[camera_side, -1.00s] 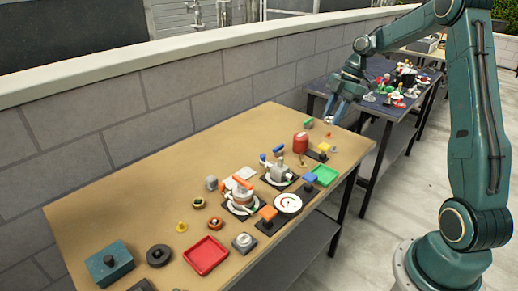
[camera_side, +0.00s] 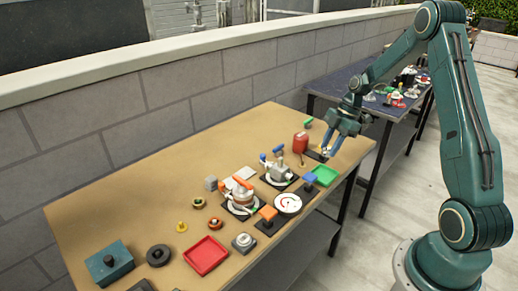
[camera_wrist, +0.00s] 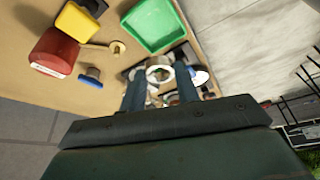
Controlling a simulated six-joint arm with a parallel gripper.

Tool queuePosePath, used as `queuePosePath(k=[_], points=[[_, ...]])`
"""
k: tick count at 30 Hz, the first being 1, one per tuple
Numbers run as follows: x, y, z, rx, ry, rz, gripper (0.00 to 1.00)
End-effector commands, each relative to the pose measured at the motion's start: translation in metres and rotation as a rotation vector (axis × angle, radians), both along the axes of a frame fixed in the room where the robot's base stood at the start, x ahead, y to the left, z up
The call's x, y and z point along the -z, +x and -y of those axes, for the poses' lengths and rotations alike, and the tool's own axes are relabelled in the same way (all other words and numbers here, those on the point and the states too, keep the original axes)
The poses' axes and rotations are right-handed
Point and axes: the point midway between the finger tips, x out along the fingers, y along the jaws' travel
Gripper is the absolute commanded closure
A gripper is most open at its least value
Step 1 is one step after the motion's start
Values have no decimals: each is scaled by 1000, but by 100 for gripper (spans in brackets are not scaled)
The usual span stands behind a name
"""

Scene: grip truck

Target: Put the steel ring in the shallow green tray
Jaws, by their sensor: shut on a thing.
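My gripper (camera_side: 328,153) is low over the far right part of the tan table, just beyond the shallow green tray (camera_side: 320,175). In the wrist view my gripper (camera_wrist: 160,80) is shut on the pale steel ring (camera_wrist: 159,68), which sits between the fingertips. In that view the green tray (camera_wrist: 153,24) lies ahead of the ring and appears empty. The ring is too small to make out in the side view. I cannot tell its exact height above the table.
A yellow block (camera_wrist: 80,22) and a blue knob (camera_wrist: 90,78) show in the wrist view. A red tray (camera_side: 206,255) lies at the near end. Bare table is widest along the wall side.

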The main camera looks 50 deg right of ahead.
Motion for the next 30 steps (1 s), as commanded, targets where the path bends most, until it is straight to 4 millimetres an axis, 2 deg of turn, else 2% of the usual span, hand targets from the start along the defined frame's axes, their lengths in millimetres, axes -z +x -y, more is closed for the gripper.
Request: queuePosePath(k=[3,6,10,20,30], points=[[23,-1,-1,-1,3,-3,91],[36,-1,-1,1,1,-3,91],[46,0,0,0,0,-1,91],[53,0,0,0,2,-2,91],[88,0,-1,0,1,-2,91]])
